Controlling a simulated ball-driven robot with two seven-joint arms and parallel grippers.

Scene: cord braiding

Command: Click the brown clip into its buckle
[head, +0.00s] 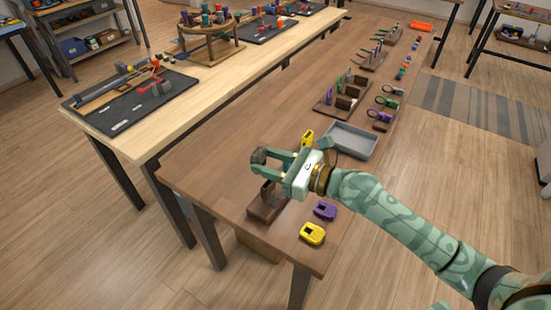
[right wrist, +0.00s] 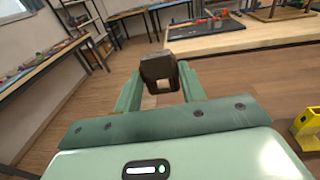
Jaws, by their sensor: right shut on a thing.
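My right gripper (head: 268,160) is shut on a dark brown piece (head: 259,155). In the right wrist view the brown piece (right wrist: 159,70) sits between the fingertips (right wrist: 160,85) and has a square opening. It looks like a buckle body, but I cannot tell for sure. It is held above the brown table (head: 225,150), near its left edge. A dark brown wooden holder (head: 266,209) stands on the table below the gripper, with an upright part partly hidden by the hand. I cannot make out a separate brown clip. My left gripper is not in view.
A purple buckle (head: 325,210) and a yellow buckle (head: 312,233) lie right of the holder. Another yellow piece (head: 308,137) is behind the hand. A grey tray (head: 365,147) and racks (head: 335,105) stand farther back. The table's left side is clear.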

